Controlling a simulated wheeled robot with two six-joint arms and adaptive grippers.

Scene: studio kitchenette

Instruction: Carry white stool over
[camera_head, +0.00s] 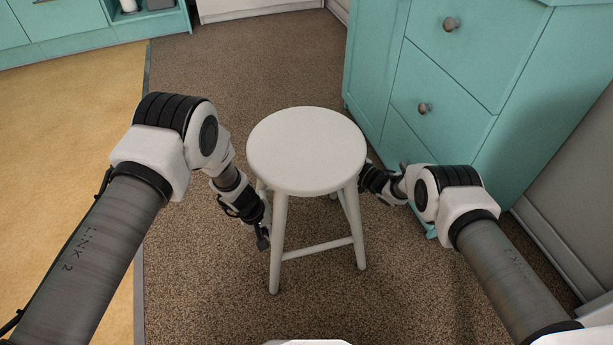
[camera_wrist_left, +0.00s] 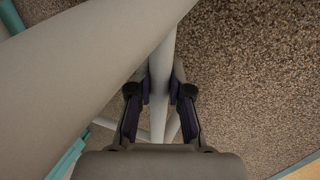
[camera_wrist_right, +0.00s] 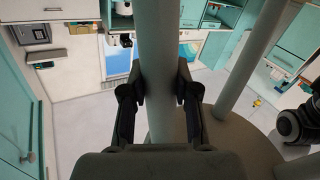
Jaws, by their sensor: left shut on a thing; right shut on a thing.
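A white stool (camera_head: 306,150) with a round seat stands upright in the middle of the head view, its legs over the brown carpet. My left gripper (camera_head: 263,236) is at the stool's left side, by a leg. In the left wrist view its fingers (camera_wrist_left: 160,88) are shut on a white leg (camera_wrist_left: 163,65). My right gripper (camera_head: 368,176) is at the right side, partly hidden behind the seat and a leg. In the right wrist view its fingers (camera_wrist_right: 160,88) are shut on a leg (camera_wrist_right: 159,45). I cannot tell whether the feet touch the floor.
A teal drawer cabinet (camera_head: 452,85) stands close on the right, near my right arm. Brown carpet (camera_head: 205,60) is clear behind and left of the stool. A yellow floor (camera_head: 75,130) lies further left. Teal cupboards (camera_head: 95,25) stand at the back left.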

